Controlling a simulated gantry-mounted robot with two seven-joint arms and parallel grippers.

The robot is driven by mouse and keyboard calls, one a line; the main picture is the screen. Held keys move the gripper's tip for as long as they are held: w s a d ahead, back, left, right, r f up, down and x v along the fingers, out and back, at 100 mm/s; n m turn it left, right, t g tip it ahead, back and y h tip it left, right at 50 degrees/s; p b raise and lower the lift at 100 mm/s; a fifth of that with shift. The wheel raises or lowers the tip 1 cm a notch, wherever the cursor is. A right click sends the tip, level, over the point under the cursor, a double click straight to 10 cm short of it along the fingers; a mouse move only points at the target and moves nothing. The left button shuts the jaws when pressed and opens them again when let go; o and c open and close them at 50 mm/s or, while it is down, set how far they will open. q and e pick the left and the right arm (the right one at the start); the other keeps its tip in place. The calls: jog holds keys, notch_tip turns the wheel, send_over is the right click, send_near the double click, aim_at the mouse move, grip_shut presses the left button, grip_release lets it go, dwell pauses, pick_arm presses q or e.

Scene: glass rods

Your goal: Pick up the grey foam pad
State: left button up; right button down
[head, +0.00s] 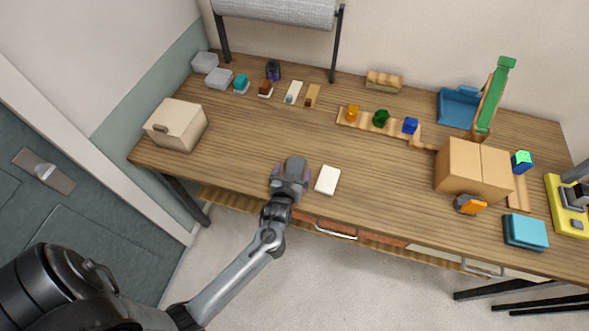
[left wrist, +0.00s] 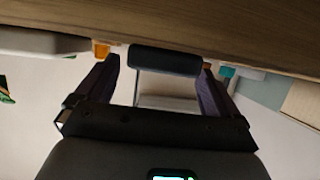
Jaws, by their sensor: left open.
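The grey foam pad (head: 296,164) is a small dark grey block near the table's front edge, left of a white block. In the left wrist view the pad (left wrist: 165,60) shows as a rounded dark grey bar between my fingertips. My left gripper (head: 291,175) is at the pad with its purple-grey fingers on either side. In the left wrist view the left gripper (left wrist: 160,66) is open, with a narrow gap beside the pad. Part of the pad is hidden by the gripper in the head view. My right gripper is not in view.
The white block (head: 327,180) lies close to the right of the gripper. A beige box (head: 176,124) stands at the table's left end. A cardboard box (head: 473,168) and a teal stack (head: 525,231) are to the right. Small blocks line the back. The table's middle is clear.

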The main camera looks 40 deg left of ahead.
pick_arm(q)
jog(key=shift+x, duration=0.95)
jog(key=c, duration=1)
